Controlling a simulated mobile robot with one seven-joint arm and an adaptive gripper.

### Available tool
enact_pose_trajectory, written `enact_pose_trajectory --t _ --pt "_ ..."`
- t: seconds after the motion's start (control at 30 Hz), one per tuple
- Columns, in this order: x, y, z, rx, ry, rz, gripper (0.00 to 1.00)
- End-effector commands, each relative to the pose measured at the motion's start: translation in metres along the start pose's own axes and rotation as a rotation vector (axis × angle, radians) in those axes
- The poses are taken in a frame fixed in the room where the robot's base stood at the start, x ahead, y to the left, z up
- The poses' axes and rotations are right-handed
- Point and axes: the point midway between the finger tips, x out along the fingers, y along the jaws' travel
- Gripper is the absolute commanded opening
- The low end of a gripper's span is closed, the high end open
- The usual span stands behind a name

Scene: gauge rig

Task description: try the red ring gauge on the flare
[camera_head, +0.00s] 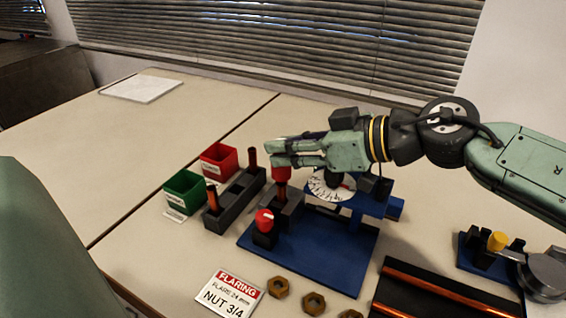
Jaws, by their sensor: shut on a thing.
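My gripper (279,153) reaches in from the right, over the blue rig, with its fingers pointing left. It is shut on a red piece, which looks like the red ring gauge (281,174), just below the fingertips. A copper tube (282,193) stands upright directly under the red piece, in a dark grey clamp block (290,212) on the blue base. The tube's flared top is hidden by the red piece and the fingers. I cannot tell whether the gauge is seated on the flare or just above it.
A red knob (264,216) stands in front of the clamp; a white dial (331,185) is behind. Left are a grey rack (235,203) with upright posts, a green bin (184,191) and a red bin (219,161). Brass nuts (278,287) and a flaring sign (231,293) lie in front.

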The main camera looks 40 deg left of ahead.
Motion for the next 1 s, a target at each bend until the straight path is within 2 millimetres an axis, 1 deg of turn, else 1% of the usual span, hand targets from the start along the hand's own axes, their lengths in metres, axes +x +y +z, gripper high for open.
enact_pose_trajectory --t 0.03,0.8,1.0 --pt "-0.002 0.000 -0.005 0.000 0.000 0.001 0.00" --pt "-0.017 0.000 -0.041 -0.001 0.000 0.001 0.00" --pt "-0.018 0.000 -0.043 -0.001 0.001 0.001 0.00"
